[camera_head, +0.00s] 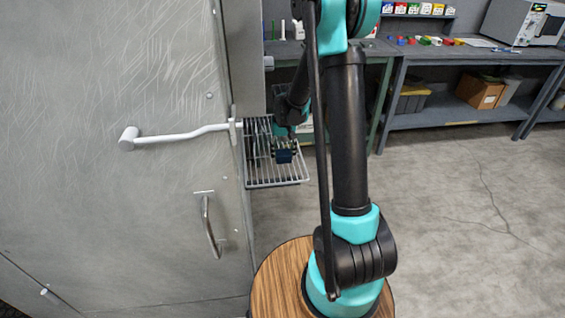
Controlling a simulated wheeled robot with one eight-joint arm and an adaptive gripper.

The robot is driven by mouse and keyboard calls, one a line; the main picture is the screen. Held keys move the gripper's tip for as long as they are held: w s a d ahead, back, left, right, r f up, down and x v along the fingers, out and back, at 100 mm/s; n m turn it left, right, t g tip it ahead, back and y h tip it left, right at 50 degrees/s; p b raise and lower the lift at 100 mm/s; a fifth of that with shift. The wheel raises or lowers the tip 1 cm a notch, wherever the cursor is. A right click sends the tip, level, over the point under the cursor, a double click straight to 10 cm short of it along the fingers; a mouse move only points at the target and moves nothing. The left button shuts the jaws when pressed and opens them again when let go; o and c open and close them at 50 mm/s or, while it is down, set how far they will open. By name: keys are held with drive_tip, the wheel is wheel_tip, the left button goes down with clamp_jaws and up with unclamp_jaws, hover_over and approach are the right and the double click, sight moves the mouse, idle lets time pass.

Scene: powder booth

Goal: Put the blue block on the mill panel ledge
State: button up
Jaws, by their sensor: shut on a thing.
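The blue block (285,156) is small and dark blue and shows at the end of my arm, over the wire rack. My gripper (284,146) is shut on it from above; the fingers are small and dark here. A wire rack ledge (270,184) sticks out from the right side of the grey metal cabinet, and I take it to be the mill panel ledge. The block shows against the rack's bars; I cannot tell whether it touches them. My arm hides part of the area right of the rack.
The large grey cabinet (110,90) fills the left, with a long lever handle (180,135) and a curved pull handle (208,225) standing out. A workbench (470,55) with small coloured items and boxes stands at the back right. The concrete floor (460,200) at right is clear.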

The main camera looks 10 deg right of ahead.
sight(283, 162)
wheel_tip(283, 162, down, 4)
drive_tip(key=shift+r, duration=0.2)
drive_tip(key=shift+a+f, duration=0.15)
drive_tip(key=shift+f, duration=0.1)
drive_tip(key=shift+f, duration=0.1)
drive_tip(key=o, duration=1.4)
